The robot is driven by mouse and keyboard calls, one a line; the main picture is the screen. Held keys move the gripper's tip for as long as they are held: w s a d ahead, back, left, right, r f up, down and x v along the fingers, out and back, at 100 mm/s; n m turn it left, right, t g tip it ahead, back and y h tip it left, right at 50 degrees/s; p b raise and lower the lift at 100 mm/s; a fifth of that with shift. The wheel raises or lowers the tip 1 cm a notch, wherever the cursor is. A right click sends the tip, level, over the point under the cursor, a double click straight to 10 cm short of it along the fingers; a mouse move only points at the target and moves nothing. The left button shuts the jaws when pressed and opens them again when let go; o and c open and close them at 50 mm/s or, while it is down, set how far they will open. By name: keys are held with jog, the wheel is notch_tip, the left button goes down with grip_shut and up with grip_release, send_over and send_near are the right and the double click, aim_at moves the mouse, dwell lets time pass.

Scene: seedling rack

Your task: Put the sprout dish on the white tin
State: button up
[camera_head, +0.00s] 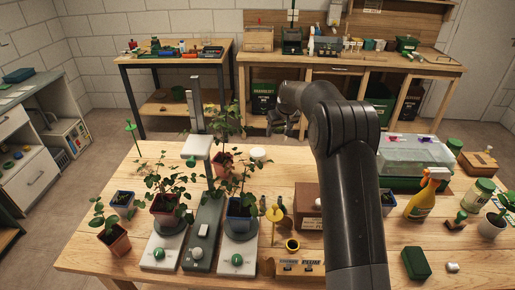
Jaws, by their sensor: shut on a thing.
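My gripper (282,124) is at the end of my dark arm, beyond the far edge of the wooden table in this view. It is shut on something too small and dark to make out. A small round white thing with a flat top, perhaps the white tin (258,154), stands on the table behind the potted plants. It is below and left of my gripper and apart from it. I cannot pick out the sprout dish for certain. My arm hides part of the table's middle and right.
Potted plants on white scales (160,253) and a grey stand (202,240) fill the table's left half. A brown box (307,197) is near my arm. A clear-lidded box (415,153), a yellow spray bottle (420,200) and a green box (416,263) stand right.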

jog(key=w+a+f, duration=0.1)
jog(key=a, duration=0.1)
jog(key=a+f, duration=0.2)
jog(key=a, duration=0.1)
jog(key=w+a+f, duration=0.1)
jog(key=a+f, duration=0.1)
jog(key=a, duration=0.1)
jog(key=shift+w+a+f, duration=0.2)
jog(key=shift+w, duration=0.1)
jog(key=shift+f, duration=1.95)
jog(key=shift+f, duration=0.1)
jog(key=o, duration=1)
jog(key=shift+f, duration=0.1)
jog(key=shift+o, duration=0.2)
